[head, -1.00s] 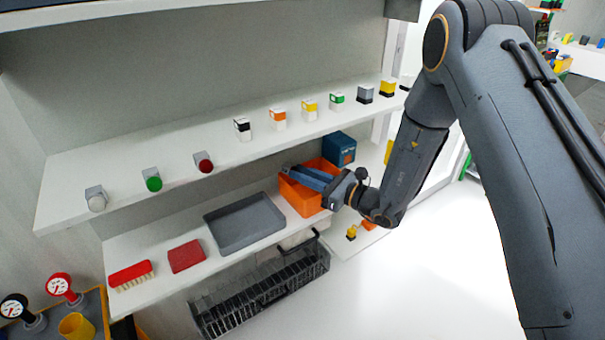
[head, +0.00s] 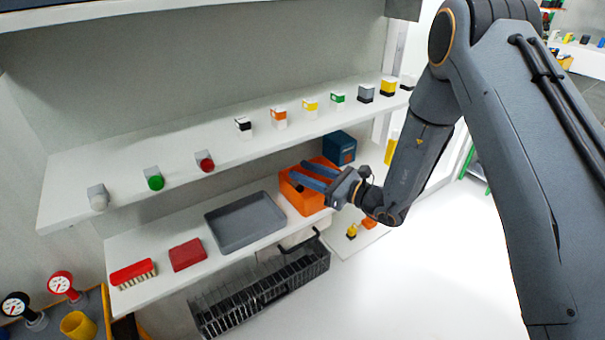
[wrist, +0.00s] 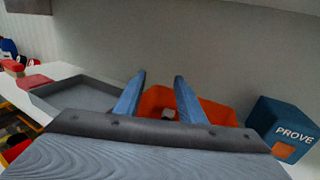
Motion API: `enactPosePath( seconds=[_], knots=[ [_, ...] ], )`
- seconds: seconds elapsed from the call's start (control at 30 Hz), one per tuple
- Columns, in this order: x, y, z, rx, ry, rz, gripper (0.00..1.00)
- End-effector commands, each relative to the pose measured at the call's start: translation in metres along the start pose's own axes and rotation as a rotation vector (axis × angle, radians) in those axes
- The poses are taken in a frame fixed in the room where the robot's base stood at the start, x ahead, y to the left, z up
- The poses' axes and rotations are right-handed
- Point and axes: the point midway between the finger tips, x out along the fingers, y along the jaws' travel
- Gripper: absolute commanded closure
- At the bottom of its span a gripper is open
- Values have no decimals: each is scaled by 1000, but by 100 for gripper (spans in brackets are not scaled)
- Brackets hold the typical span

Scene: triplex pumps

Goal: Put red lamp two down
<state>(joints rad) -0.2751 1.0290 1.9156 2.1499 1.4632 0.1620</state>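My gripper (head: 299,169) is over the orange bin (head: 308,202) on the lower shelf. In the wrist view my gripper (wrist: 160,76) has its two blue fingers apart, with nothing between the tips. The orange bin (wrist: 215,112) lies beyond and below the fingers. A small pale grey block (wrist: 168,114) shows inside it; I cannot tell whether it is a lamp, as no red face shows. A lamp with a red face (head: 205,161) stands on the upper shelf, beside a green-faced one (head: 155,181) and a pale one (head: 98,198).
A grey tray (head: 244,243) lies left of the bin, and a blue box marked PROVE (wrist: 285,128) stands right of it. The upper shelf (head: 75,170) overhangs. A black wire rack (head: 262,290) is below. Several small blocks line the upper shelf.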

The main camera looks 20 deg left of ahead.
Motion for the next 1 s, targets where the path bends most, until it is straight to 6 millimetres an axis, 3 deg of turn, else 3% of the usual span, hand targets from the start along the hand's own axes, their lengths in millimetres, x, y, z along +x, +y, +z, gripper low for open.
enactPosePath(
  seconds=[0.3,0.5,0.87,1.0],
  knots=[
    [-70,-2,-4,3,2,-5,64],
    [-100,-1,-3,2,2,-3,64],
    [-113,1,-2,1,3,2,64],
    [-115,19,6,-31,44,79,64]
  ],
)
